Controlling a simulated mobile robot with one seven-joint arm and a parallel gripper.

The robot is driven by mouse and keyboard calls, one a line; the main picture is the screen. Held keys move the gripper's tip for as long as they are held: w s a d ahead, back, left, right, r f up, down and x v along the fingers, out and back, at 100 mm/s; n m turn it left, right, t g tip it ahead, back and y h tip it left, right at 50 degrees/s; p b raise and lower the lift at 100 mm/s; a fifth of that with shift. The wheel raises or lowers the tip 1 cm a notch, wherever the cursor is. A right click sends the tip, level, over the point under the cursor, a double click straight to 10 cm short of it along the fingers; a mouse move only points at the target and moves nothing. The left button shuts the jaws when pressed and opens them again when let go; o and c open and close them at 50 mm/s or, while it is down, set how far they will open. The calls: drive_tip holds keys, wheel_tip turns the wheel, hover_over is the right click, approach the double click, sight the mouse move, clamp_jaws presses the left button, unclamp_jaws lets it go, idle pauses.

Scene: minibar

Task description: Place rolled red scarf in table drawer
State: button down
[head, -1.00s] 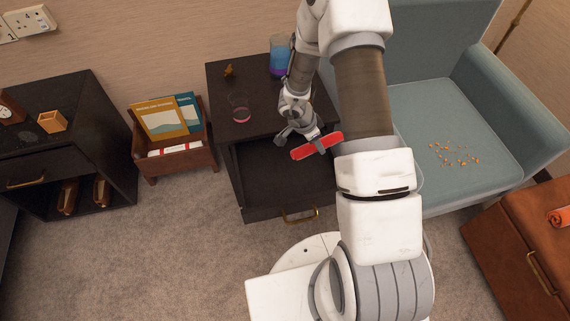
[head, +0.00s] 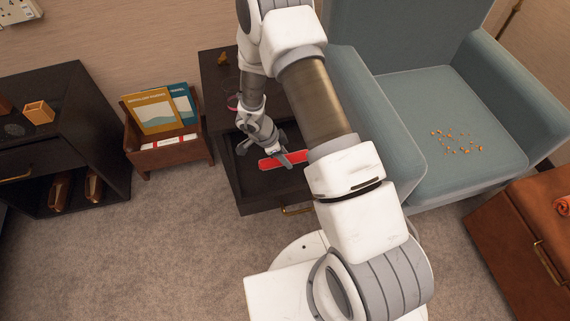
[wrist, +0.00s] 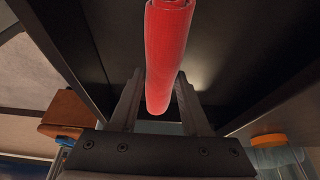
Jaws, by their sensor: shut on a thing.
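The rolled red scarf (head: 284,159) is a slim red roll held in my gripper (head: 272,160), over the open drawer of the dark side table. My gripper is shut on it. In the wrist view the scarf (wrist: 168,55) runs between the two grey fingers of my gripper (wrist: 160,100). Dark drawer walls (wrist: 275,100) rise on both sides of it there. The table drawer (head: 262,199) is pulled out, with a brass handle (head: 297,209) on its front. I cannot tell whether the scarf touches the drawer floor.
A grey-blue armchair (head: 440,130) stands right of the table. A wooden rack (head: 170,155) with books is left of it. A pink-based glass (head: 234,102) and a small orange figure (head: 223,58) are on the table top (head: 212,80). A brown cabinet (head: 500,225) is at the right.

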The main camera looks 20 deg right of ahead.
drive_tip(key=shift+f+b, duration=0.7)
drive_tip(key=shift+f, duration=1)
drive_tip(key=shift+f, duration=0.2)
drive_tip(key=shift+c, duration=1.8)
unclamp_jaws()
drive_tip(key=shift+r, duration=0.2)
